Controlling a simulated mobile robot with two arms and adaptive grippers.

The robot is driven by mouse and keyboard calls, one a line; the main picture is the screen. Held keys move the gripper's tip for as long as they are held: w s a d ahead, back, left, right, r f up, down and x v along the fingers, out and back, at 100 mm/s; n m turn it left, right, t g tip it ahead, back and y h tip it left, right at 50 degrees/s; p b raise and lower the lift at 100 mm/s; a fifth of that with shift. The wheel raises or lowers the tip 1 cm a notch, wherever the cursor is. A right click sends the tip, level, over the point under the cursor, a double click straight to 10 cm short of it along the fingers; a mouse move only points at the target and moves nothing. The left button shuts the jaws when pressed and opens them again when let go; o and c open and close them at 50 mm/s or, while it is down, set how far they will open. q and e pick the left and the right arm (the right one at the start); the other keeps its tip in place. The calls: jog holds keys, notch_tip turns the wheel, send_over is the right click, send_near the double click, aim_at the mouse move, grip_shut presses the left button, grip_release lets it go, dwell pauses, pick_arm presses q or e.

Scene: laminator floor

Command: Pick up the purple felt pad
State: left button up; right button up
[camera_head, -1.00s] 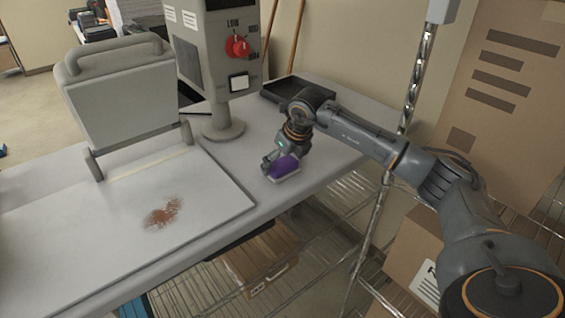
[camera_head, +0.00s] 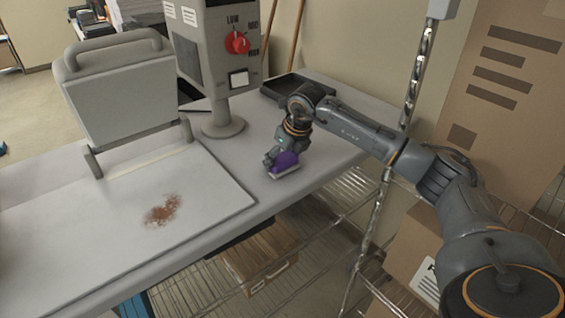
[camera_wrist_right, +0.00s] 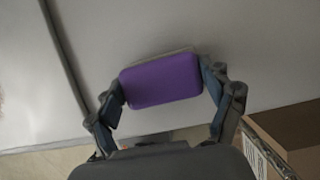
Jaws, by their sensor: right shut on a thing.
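The purple felt pad (camera_head: 285,161) is at the front edge of the grey worktop, right of the laminator's base plate. In the right wrist view the pad (camera_wrist_right: 161,80) shows as a rounded purple block with a pale layer along its far edge. My right gripper (camera_head: 277,162) is shut on it, with one finger at each short end in the wrist view (camera_wrist_right: 163,84). Whether the pad touches the worktop is hard to tell. My left gripper is not in view.
The machine's base plate (camera_head: 75,225) carries a reddish-brown stain (camera_head: 162,210). A control column with a red knob (camera_head: 237,43) stands behind the pad. A dark tray (camera_head: 285,88) lies at the back. Wire shelving (camera_head: 330,225) and cardboard boxes (camera_head: 415,255) are below and right.

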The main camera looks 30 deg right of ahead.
notch_tip(320, 180, up, 3)
jog(key=shift+a+f+b, duration=0.15)
jog(key=shift+f+b, duration=0.05)
jog(key=shift+b, duration=0.7)
jog(key=s+a+r+b, duration=0.4)
jog(key=s+a+r, duration=0.5)
jog(key=a, duration=0.1)
jog(key=shift+s+r+b, duration=0.25)
jog(key=shift+r+b, duration=0.05)
jog(key=shift+r, duration=0.1)
